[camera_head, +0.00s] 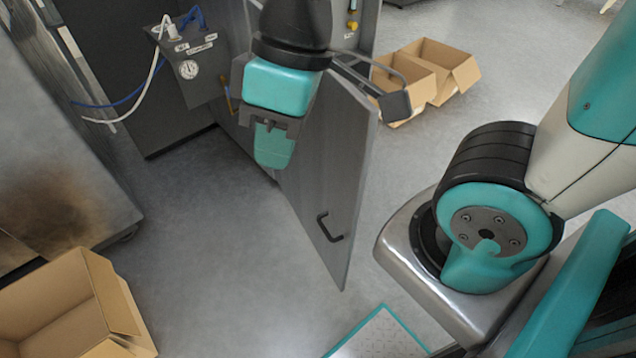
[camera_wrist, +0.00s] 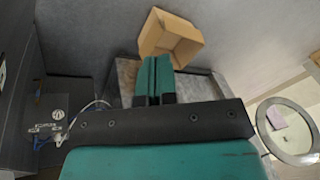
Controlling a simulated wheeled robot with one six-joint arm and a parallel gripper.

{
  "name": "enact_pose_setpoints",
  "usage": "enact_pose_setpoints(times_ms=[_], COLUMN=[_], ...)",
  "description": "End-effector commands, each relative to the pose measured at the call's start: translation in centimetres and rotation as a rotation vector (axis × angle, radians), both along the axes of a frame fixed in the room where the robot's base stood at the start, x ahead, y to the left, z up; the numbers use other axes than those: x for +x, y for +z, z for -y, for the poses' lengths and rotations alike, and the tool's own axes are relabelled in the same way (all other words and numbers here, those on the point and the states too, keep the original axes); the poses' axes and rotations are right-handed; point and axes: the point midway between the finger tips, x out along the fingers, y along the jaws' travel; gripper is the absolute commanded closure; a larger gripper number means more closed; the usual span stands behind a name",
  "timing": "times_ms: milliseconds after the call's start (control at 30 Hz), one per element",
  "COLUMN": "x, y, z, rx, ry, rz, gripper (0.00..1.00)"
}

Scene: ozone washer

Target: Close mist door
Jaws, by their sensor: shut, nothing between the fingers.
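The mist door is a flat grey panel (camera_head: 318,170) with a black bar handle (camera_head: 331,228) near its lower end. In the head view it stands swung open, away from the grey cabinet (camera_head: 232,50) behind it. My gripper (camera_head: 273,150) is on the left side of the panel, above the handle in the picture, and overlaps the door's upper part. I cannot tell whether it touches the panel. In the wrist view the teal fingers of my gripper (camera_wrist: 155,68) are together and empty. I cannot make out the door or its handle in the wrist view.
A panel with a gauge (camera_head: 188,68) and hoses is at upper left. Open cardboard boxes (camera_head: 425,72) lie behind the door, and another box (camera_head: 65,312) is at lower left. A metal cabinet (camera_head: 60,150) stands at left. The floor left of the door is clear.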

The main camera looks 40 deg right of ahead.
Motion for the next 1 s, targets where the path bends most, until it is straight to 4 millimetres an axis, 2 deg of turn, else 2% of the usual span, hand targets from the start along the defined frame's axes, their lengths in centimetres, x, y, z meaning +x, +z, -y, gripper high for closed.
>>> enact_pose_setpoints(times_ms=[167,333,500,600,700,800,1000], x=[4.3,8.4,11.3,12.3,12.8,13.2,13.3], y=[-6.5,-14.0,-21.1,-24.5,-27.0,-28.4,-29.6], z=[1.3,3.2,5.0,6.1,6.9,7.4,8.2], rx=[-0.168,-0.350,-0.460,-0.478,-0.466,-0.442,-0.412], ry=[0.376,0.905,1.459,1.744,1.965,2.113,2.222], rz=[0.025,-0.022,-0.184,-0.318,-0.450,-0.552,-0.640], gripper=[1.00,1.00,1.00,1.00,1.00,1.00,1.00])
